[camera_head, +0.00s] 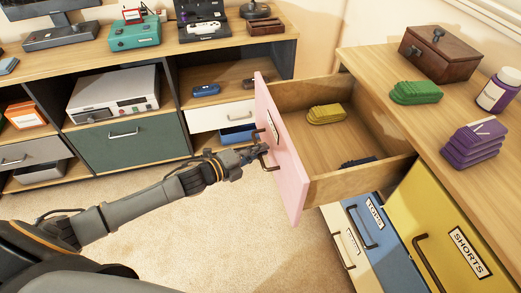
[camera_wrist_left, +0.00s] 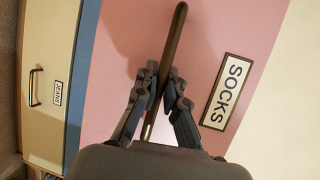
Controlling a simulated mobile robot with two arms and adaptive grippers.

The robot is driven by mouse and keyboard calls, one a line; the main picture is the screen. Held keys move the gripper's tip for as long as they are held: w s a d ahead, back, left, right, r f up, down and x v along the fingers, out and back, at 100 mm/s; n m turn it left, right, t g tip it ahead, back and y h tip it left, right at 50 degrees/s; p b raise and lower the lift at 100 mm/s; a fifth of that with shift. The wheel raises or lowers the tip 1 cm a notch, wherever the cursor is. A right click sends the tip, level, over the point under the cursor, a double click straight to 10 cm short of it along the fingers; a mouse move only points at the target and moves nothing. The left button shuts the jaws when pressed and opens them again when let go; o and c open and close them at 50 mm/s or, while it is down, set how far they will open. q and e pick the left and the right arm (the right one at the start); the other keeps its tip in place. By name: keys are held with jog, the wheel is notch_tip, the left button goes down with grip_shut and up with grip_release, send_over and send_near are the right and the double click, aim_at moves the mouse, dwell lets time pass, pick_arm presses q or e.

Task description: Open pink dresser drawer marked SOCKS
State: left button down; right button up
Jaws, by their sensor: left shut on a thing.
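The pink SOCKS drawer (camera_head: 281,152) stands pulled well out of the dresser in the head view, its wooden inside showing. A yellow folded stack (camera_head: 326,114) and a dark folded item (camera_head: 358,162) lie in it. My left gripper (camera_head: 258,150) is at the drawer's front, shut on the dark bar handle (camera_wrist_left: 174,50). In the left wrist view the fingers (camera_wrist_left: 160,90) close around the handle from both sides, and the SOCKS label (camera_wrist_left: 228,91) sits right of it on the pink front (camera_wrist_left: 130,50). My right gripper is not in view.
Below are a blue drawer (camera_head: 371,232), a cream drawer (camera_head: 345,245) and a yellow SHORTS drawer (camera_head: 450,240), all shut. The dresser top holds a green stack (camera_head: 416,92), purple stack (camera_head: 473,145), wooden box (camera_head: 440,52) and purple jar (camera_head: 498,90). Open carpet lies before the desk (camera_head: 185,60).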

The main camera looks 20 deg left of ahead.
pick_arm(q)
jog(key=c, duration=1.4)
grip_release()
jog(key=v, duration=1.2)
